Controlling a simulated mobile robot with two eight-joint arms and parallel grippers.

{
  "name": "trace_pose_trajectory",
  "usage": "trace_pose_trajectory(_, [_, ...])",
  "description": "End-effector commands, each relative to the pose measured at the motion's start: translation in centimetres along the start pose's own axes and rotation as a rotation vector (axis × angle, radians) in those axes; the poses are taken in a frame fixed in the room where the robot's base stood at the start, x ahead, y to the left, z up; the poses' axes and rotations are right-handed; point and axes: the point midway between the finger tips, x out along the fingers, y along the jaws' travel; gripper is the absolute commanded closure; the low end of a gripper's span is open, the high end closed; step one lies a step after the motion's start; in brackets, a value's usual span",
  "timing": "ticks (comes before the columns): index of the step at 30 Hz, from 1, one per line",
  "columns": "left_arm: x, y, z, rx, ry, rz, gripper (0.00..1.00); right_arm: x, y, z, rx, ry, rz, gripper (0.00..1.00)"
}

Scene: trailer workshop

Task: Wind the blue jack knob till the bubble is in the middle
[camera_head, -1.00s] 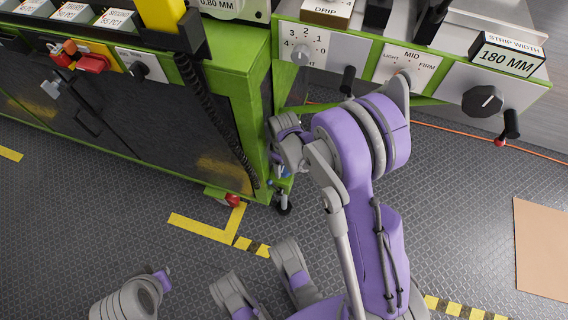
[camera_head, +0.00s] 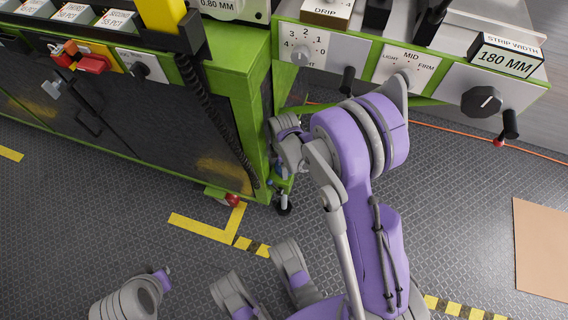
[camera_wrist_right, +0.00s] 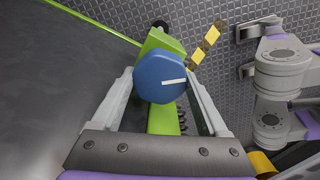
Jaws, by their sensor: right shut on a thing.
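The blue jack knob (camera_wrist_right: 160,78) is a faceted disc with a white line on its face, pointing right in the right wrist view. It sits on a green jack post (camera_wrist_right: 163,120). My right gripper (camera_wrist_right: 161,84) has one finger on each side of the knob and is shut on it. In the head view my right arm reaches down to the corner of the green cabinet and hides most of the knob. Only a small bluish patch shows there. I see no bubble level in either view. My left gripper is not in view.
The green cabinet (camera_head: 225,80) with dark doors stands at the left. A grey control panel (camera_head: 435,70) with dials and black handles is at the top right. A small caster (camera_head: 284,209) stands below the cabinet corner. A tan board (camera_head: 542,248) lies on the clear floor at right.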

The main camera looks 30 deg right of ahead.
Motion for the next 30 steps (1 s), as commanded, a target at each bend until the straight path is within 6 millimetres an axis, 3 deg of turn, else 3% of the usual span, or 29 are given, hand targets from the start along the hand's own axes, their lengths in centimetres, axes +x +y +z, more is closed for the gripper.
trace_pose_trajectory(30, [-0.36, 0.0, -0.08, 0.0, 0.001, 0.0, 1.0, 0.06, -0.06, -0.01, -0.914, 0.0, 0.0, 0.78])
